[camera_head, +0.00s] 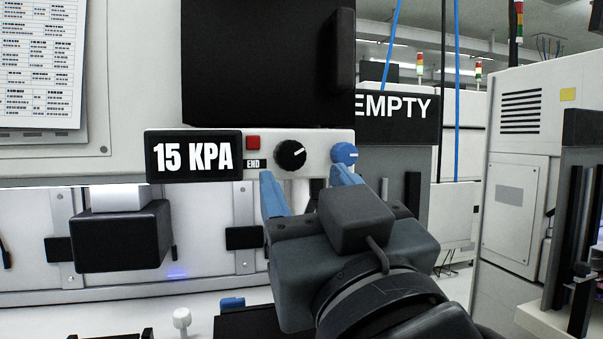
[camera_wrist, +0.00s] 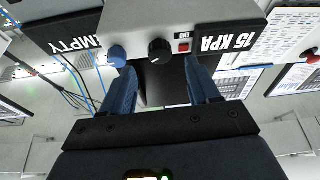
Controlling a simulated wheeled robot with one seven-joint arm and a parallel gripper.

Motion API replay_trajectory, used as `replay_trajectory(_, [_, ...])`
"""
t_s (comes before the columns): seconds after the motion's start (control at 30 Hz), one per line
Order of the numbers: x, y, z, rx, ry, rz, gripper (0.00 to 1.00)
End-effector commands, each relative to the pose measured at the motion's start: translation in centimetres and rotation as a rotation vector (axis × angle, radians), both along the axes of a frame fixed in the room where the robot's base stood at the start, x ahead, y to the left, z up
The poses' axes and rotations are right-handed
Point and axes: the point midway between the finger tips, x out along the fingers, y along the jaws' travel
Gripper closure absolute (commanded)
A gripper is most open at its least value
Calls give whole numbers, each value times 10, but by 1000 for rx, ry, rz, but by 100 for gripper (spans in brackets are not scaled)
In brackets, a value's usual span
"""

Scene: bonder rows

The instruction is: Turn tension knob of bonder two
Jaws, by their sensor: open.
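The machine's control panel (camera_head: 220,139) carries a black knob (camera_head: 291,155) with a white pointer line, a blue knob (camera_head: 344,153) to its right and a red END button (camera_head: 253,142) to its left. Neither knob has a readable label, so I cannot tell which is the tension knob. My gripper (camera_head: 311,182) is open and empty in front of the panel, its blue fingers just below the knobs. In the wrist view the black knob (camera_wrist: 160,51) sits ahead, between the lines of the two fingertips (camera_wrist: 160,72); no contact shows. No bonder number is visible.
A display reads 15 KPA (camera_head: 193,156) left of the button. A black EMPTY sign (camera_head: 397,112) stands at the right. A black box (camera_head: 122,237) juts out at lower left. A white knobbed post (camera_head: 182,321) stands at the bottom. A grey cabinet (camera_head: 513,170) is at far right.

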Motion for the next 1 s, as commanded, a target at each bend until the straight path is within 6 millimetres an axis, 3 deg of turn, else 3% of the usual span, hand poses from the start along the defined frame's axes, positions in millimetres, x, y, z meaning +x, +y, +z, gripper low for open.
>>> replay_trajectory(0.33, [41, 13, 19, -1, 0, -3, 39])
replay_trajectory(0.73, [47, 15, 21, 0, 0, -1, 39])
replay_trajectory(1.0, [47, 15, 20, 0, 0, -1, 64])
